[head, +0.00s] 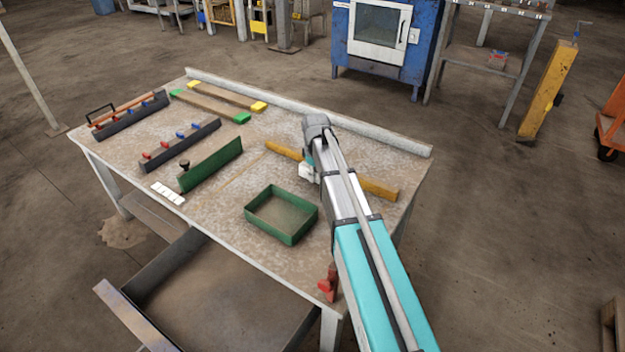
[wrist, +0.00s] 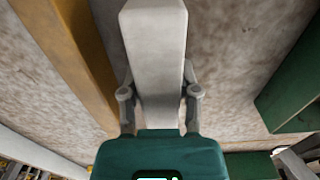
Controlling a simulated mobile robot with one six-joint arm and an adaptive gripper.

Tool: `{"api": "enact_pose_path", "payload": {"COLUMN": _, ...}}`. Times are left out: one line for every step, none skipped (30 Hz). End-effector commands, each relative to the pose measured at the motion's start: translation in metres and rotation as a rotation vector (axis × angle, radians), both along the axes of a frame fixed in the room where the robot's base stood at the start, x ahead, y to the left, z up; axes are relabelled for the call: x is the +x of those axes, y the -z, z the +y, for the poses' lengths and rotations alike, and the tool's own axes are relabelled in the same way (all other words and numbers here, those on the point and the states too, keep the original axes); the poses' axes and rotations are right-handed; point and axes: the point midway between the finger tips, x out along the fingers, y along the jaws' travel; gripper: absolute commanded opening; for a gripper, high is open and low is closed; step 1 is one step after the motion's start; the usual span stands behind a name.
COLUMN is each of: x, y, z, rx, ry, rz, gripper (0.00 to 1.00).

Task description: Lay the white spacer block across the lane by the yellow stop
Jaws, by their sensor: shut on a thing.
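The white spacer block (wrist: 154,38) is long and plain, and it points away from me in the wrist view. My gripper (wrist: 158,80) is shut on it, one finger on each side. In the head view my gripper (head: 306,170) is at the middle right of the table, mostly hidden by my arm. A long yellow bar (head: 282,151), perhaps the yellow stop, lies under my arm. It runs beside the block in the wrist view (wrist: 77,48), apart from it and at an angle. I cannot tell how high the block is above the table.
A green tray (head: 250,213) stands near the front, and its side shows in the wrist view (wrist: 290,85). Strips with green and yellow ends (head: 220,95) lie at the back. Dark racks (head: 183,146) and a green upright piece (head: 212,166) stand left. An open drawer (head: 150,280) juts out below.

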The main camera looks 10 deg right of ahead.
Motion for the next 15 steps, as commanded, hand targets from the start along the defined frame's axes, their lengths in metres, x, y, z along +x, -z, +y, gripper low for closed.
{"api": "enact_pose_path", "payload": {"x": 0.0000, "y": 0.0031, "z": 0.0000, "rx": 0.000, "ry": 0.000, "rz": 0.000, "gripper": 0.00}}
{"api": "enact_pose_path", "payload": {"x": -0.0001, "y": 0.0033, "z": -0.0001, "rx": 0.000, "ry": 0.000, "rz": 0.000, "gripper": 0.00}}
{"api": "enact_pose_path", "payload": {"x": -0.0001, "y": 0.0033, "z": -0.0001, "rx": 0.000, "ry": 0.000, "rz": 0.000, "gripper": 0.00}}
{"api": "enact_pose_path", "payload": {"x": 0.0000, "y": 0.0032, "z": -0.0001, "rx": 0.000, "ry": 0.000, "rz": 0.000, "gripper": 0.00}}
{"api": "enact_pose_path", "payload": {"x": 0.0000, "y": 0.0030, "z": -0.0001, "rx": 0.000, "ry": 0.000, "rz": 0.000, "gripper": 0.00}}
{"api": "enact_pose_path", "payload": {"x": 0.0000, "y": 0.0027, "z": -0.0001, "rx": 0.000, "ry": 0.000, "rz": 0.000, "gripper": 0.00}}
{"api": "enact_pose_path", "payload": {"x": 0.0000, "y": 0.0025, "z": -0.0001, "rx": 0.000, "ry": 0.000, "rz": 0.000, "gripper": 0.00}}
{"api": "enact_pose_path", "payload": {"x": 0.0000, "y": 0.0025, "z": -0.0001, "rx": 0.000, "ry": 0.000, "rz": 0.000, "gripper": 0.00}}
{"api": "enact_pose_path", "payload": {"x": -0.0001, "y": 0.0024, "z": -0.0002, "rx": 0.000, "ry": 0.000, "rz": 0.000, "gripper": 0.00}}
{"api": "enact_pose_path", "payload": {"x": -0.0001, "y": 0.0024, "z": -0.0002, "rx": 0.000, "ry": 0.000, "rz": 0.000, "gripper": 0.00}}
{"api": "enact_pose_path", "payload": {"x": -0.0001, "y": 0.0024, "z": -0.0002, "rx": 0.000, "ry": 0.000, "rz": 0.000, "gripper": 0.00}}
{"api": "enact_pose_path", "payload": {"x": -0.0001, "y": 0.0028, "z": -0.0002, "rx": 0.000, "ry": 0.000, "rz": 0.000, "gripper": 0.00}}
{"api": "enact_pose_path", "payload": {"x": 0.0000, "y": 0.0034, "z": -0.0003, "rx": 0.000, "ry": 0.000, "rz": 0.000, "gripper": 0.00}}
{"api": "enact_pose_path", "payload": {"x": 0.0000, "y": 0.0043, "z": -0.0003, "rx": 0.000, "ry": 0.000, "rz": 0.000, "gripper": 0.00}}
{"api": "enact_pose_path", "payload": {"x": 0.0000, "y": 0.0055, "z": -0.0003, "rx": 0.000, "ry": 0.000, "rz": 0.000, "gripper": 0.00}}
